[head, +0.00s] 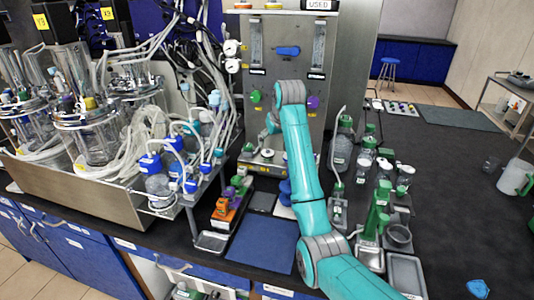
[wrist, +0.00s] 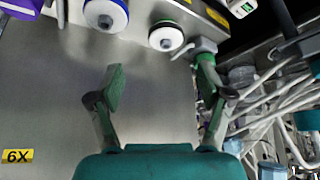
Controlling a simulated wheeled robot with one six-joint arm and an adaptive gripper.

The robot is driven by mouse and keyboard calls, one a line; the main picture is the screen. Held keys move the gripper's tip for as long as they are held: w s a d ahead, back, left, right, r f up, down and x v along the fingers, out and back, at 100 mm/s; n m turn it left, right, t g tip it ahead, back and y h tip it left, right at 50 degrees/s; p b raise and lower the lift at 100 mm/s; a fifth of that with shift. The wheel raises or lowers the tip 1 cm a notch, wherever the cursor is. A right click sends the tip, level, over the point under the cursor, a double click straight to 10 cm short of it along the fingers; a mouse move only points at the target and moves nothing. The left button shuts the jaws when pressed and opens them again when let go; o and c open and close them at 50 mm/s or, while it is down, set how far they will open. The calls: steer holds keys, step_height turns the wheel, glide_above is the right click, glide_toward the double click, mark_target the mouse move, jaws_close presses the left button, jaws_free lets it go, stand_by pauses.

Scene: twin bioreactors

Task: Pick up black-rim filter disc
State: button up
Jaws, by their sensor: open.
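The black-rim filter disc (wrist: 166,38) is white-faced with a dark rim and stands near the top middle of the wrist view, beyond my fingers. A second white disc with a blue rim (wrist: 105,14) is to its left. In the head view two small round discs sit on the ledge at the panel's foot, one of them pale (head: 268,153); their rims are too small to tell. My gripper (wrist: 160,84) is open and empty, its green-padded fingers spread short of the black-rim disc, which lies between their lines. In the head view my gripper (head: 271,125) hangs before the panel.
The steel panel (head: 285,75) stands behind my gripper. A grey fitting (wrist: 203,45) is close to the right fingertip in the wrist view. Bundled white tubing (head: 215,100) crowds the panel's left side. Bottles (head: 363,165) stand to the right; a blue mat (head: 262,245) lies in front.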

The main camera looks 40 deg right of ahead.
mark_target(268, 151)
steer(key=shift+a+x, duration=0.2)
steer(key=shift+x, duration=1.5)
steer(key=shift+a+x, duration=0.2)
steer(key=shift+x, duration=1.45)
steer(key=c, duration=0.9)
